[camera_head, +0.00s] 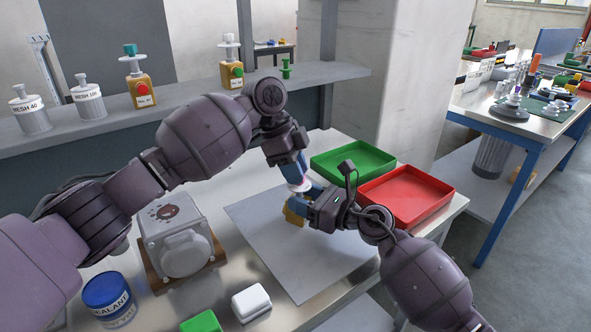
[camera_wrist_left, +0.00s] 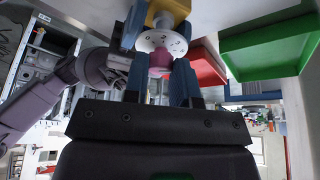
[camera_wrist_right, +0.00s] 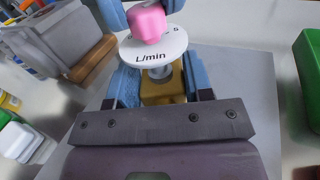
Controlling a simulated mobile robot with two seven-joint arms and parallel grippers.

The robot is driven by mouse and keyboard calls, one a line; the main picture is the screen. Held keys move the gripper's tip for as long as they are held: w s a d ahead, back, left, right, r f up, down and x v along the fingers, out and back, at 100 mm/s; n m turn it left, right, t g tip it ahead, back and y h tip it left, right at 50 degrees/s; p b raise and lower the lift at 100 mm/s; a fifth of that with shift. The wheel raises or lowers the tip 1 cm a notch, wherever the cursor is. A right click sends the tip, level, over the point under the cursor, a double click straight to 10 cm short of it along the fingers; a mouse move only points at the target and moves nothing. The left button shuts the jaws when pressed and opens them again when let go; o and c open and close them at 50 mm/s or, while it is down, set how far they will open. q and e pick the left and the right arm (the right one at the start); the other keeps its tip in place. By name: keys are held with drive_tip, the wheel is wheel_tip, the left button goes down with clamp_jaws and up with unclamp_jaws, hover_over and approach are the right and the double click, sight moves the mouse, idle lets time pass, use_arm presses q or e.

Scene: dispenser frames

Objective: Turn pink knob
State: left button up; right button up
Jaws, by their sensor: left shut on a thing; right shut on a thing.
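The pink knob (camera_wrist_right: 149,22) sits on a white round dial (camera_wrist_right: 155,50) marked "L/min", above a yellow body (camera_wrist_right: 165,88). My left gripper (camera_wrist_left: 160,68) is shut on the pink knob, a blue finger on each side. My right gripper (camera_wrist_right: 160,82) is shut on the yellow body below the dial. In the head view, the left gripper (camera_head: 298,178) comes down from above and the right gripper (camera_head: 303,206) from the right. There the yellow body (camera_head: 292,217) is partly hidden by the right gripper, and the knob is mostly hidden by the left one.
A grey mat (camera_head: 320,262) lies under the grippers. A green tray (camera_head: 352,178) and a red tray (camera_head: 415,218) stand behind and right. A grey machine (camera_head: 180,225), a blue-lidded sealant tin (camera_head: 108,312) and a white box (camera_head: 251,301) are left. A shelf (camera_head: 190,105) runs behind.

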use_arm(q)
drive_tip(key=shift+m, duration=0.4)
use_arm(e)
drive_tip(key=shift+f, duration=0.15)
use_arm(q)
drive_tip(key=o, duration=0.9)
drive_tip(key=shift+o, duration=0.2)
drive_tip(key=shift+r, duration=0.1)
drive_tip(key=v, duration=1.2)
drive_tip(key=shift+w, duration=0.2)
use_arm(e)
drive_tip(key=o, duration=1.3)
